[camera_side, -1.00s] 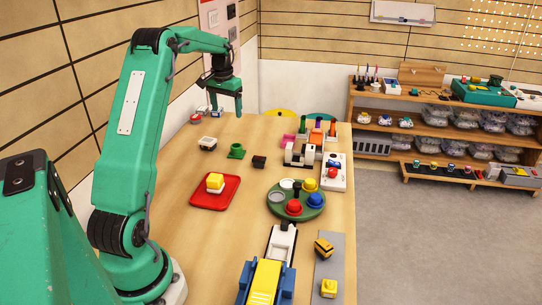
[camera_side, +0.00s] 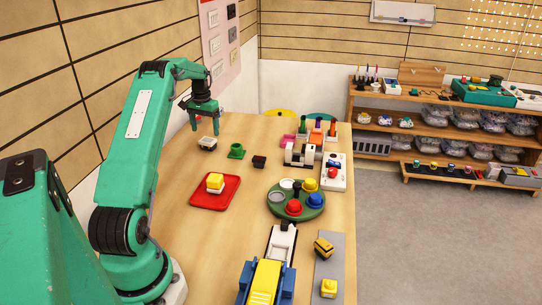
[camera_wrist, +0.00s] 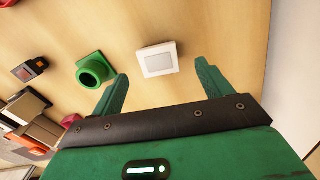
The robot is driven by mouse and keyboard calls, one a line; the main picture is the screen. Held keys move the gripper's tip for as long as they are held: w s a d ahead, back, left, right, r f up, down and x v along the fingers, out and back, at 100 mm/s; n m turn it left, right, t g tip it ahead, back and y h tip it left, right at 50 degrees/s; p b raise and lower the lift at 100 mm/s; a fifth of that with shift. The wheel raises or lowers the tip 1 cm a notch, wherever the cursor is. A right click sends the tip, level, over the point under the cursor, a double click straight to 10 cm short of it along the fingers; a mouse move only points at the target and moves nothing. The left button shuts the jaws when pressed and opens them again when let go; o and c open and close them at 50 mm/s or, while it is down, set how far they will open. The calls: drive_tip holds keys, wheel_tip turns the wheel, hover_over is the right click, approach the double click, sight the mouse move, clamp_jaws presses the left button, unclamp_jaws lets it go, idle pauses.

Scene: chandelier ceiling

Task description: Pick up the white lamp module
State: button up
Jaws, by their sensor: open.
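The white lamp module (camera_side: 208,143) sits on the wooden table, a small block with a white top and a dark lower part in the side view. My gripper (camera_side: 205,123) is open and empty, pointing down above the module. In the wrist view my gripper (camera_wrist: 161,70) shows both fingers spread apart, not touching the module.
A green ring-shaped part (camera_side: 236,151) and a small dark block (camera_side: 259,162) stand to the module's right. A red tray (camera_side: 230,194) with a yellow-and-white block (camera_side: 215,183) lies nearer. A round green tray (camera_side: 318,211) holds several coloured parts.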

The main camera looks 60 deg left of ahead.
sight(208, 140)
drive_tip(key=shift+f, duration=0.5)
drive_tip(key=shift+w+f, duration=0.2)
drive_tip(key=shift+f, duration=2.4)
drive_tip(key=c, duration=1.1)
drive_tip(key=shift+o, duration=0.2)
drive_tip(key=shift+r, duration=0.2)
